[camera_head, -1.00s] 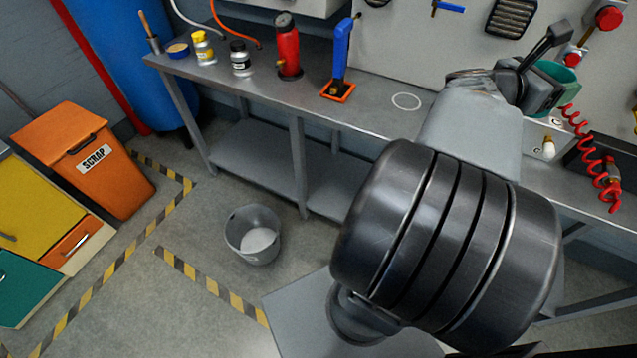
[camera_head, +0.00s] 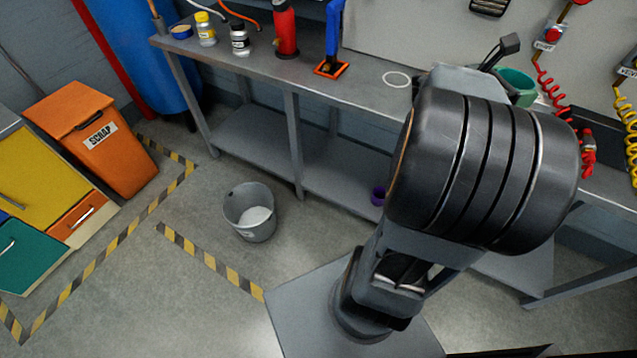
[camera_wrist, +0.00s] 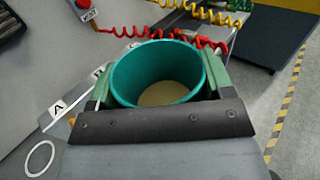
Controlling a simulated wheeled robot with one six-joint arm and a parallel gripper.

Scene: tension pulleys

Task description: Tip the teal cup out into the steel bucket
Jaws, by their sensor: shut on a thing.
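The teal cup (camera_wrist: 157,72) is between the fingers of my gripper (camera_wrist: 158,90) in the wrist view, with its open mouth facing the camera. A pale tan layer shows at the bottom inside it. In the head view the cup (camera_head: 518,86) shows only in part behind my arm, above the right side of the bench; my gripper there is mostly hidden by the arm. The steel bucket (camera_head: 235,205) stands upright on the floor left of my base, with pale material or a pale bottom inside. The cup is well apart from the bucket.
The grey bench (camera_head: 330,95) carries bottles, a red cylinder (camera_head: 285,28) and a blue tool on an orange base (camera_head: 332,68). A white ring (camera_head: 396,79) marks its top. Red coiled hoses (camera_wrist: 180,38) hang near the cup. An orange scrap bin (camera_head: 92,135) stands left; floor around the bucket is clear.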

